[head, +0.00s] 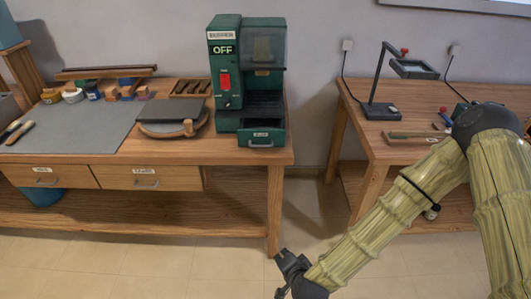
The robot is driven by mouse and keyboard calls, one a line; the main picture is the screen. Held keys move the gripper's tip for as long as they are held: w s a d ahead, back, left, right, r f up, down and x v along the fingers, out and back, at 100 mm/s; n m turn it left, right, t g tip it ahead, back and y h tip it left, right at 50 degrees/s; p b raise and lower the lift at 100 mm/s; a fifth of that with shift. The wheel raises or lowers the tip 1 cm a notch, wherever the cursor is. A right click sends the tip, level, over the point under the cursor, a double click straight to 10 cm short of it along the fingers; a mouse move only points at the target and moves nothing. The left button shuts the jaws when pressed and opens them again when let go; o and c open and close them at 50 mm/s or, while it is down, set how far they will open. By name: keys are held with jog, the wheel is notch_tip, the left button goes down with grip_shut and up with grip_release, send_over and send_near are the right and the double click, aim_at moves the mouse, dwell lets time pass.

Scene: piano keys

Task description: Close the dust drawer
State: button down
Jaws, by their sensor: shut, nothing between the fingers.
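The green machine (226,75) stands at the right end of the left workbench, with a red switch and a sign reading OFF. Its small green dust drawer (262,139), with a label and a pale handle, is at the machine's lower front. The drawer juts forward of the machine's body, and a dark opening shows above it. My gripper (284,264) is at the bottom of the picture, low in front of the bench's right leg, well below the drawer and apart from it. It is shut and empty.
A right table (380,148) holds a lamp (376,105). A gap separates the tables; the floor (130,265) in front is clear.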

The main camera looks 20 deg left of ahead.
jog(key=w+a+r+m+t, duration=0.35)
jog(key=w+a+r, duration=0.35)
jog(key=r, duration=0.3)
jog(key=m+t, duration=0.3)
jog(key=m, duration=0.2)
send_near(265, 146)
jog(key=shift+h, duration=0.4)
jog(key=x, duration=0.2)
jog(key=p+x, duration=0.1)
jog(key=x, duration=0.4)
jog(key=shift+a, duration=0.35)
jog(key=shift+w, duration=0.1)
